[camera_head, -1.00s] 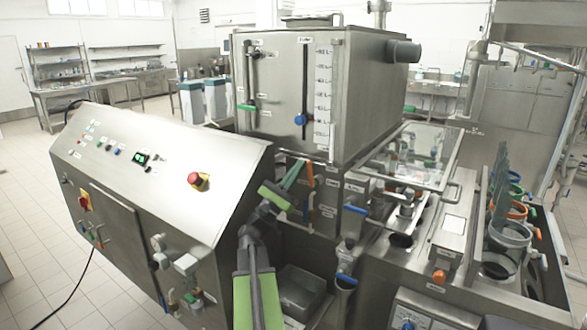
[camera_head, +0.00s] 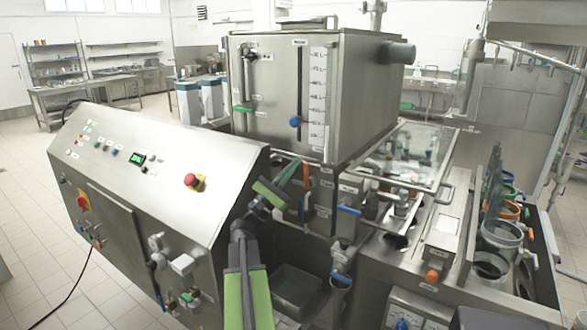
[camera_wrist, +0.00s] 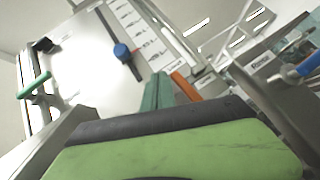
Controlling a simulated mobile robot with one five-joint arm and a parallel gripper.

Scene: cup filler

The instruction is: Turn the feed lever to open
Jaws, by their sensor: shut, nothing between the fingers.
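I cannot read which handle is labelled feed. An orange lever (camera_head: 307,174) hangs upright below the steel tank's front; it also shows in the wrist view (camera_wrist: 185,85). My gripper (camera_head: 296,164) is just left of this lever, its teal fingers shut and empty. In the wrist view my gripper (camera_wrist: 158,80) points up toward the tank face, left of the orange lever; I cannot tell whether they touch. A green handle (camera_head: 242,109) is at the tank's left front. A blue knob (camera_head: 295,122) sits beside the level scale. A blue-handled lever (camera_head: 349,211) is at right.
A sloped control panel (camera_head: 150,160) with a red emergency button (camera_head: 193,182) stands close to the left. The steel tank (camera_head: 275,75) is above my gripper. A clear guard (camera_head: 425,150) and a row of cups (camera_head: 502,235) are at right.

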